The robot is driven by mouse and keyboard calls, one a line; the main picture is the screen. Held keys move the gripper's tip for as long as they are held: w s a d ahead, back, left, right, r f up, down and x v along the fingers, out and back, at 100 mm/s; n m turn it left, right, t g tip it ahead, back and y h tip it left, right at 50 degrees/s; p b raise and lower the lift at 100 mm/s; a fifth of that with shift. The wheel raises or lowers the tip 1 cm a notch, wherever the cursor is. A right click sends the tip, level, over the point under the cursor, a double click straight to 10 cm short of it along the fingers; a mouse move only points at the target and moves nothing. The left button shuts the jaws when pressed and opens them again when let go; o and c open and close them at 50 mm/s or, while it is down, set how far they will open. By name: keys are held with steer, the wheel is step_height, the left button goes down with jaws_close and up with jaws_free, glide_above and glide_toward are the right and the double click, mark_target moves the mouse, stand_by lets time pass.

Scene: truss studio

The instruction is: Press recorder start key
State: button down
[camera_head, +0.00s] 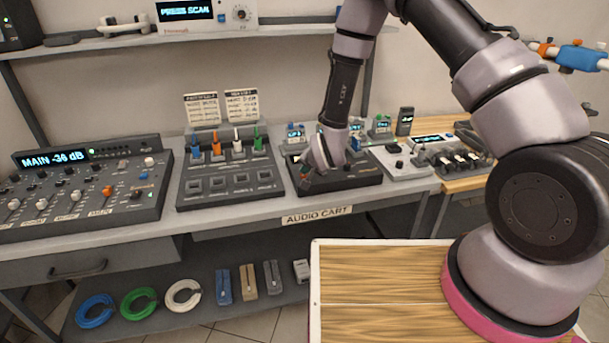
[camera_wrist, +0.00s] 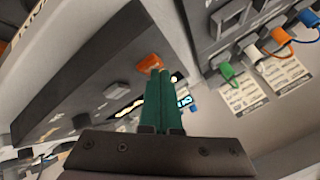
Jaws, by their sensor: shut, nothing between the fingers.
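The recorder (camera_head: 352,182) is a low dark box on the audio cart's top, under my wrist in the head view. In the wrist view its dark body (camera_wrist: 85,80) carries an orange key (camera_wrist: 149,62). A lit display (camera_wrist: 183,100) is partly hidden behind my fingers. My gripper (camera_wrist: 158,73) has its two green fingers shut together and empty. The fingertips are at the near edge of the orange key in the picture; I cannot tell whether they touch it. The key's lettering is not readable. In the head view my wrist hides part of the recorder.
A patch panel (camera_head: 228,184) with coloured plugs stands just left of the recorder. A mixer (camera_head: 85,196) is further left. A light grey device (camera_head: 399,164) stands to the right. Note cards (camera_head: 201,108) stand behind the panel. Coiled cables (camera_head: 139,303) lie on the lower shelf.

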mark_target(305, 177)
steer(key=shift+r, duration=0.8)
steer(key=shift+r, duration=2.5)
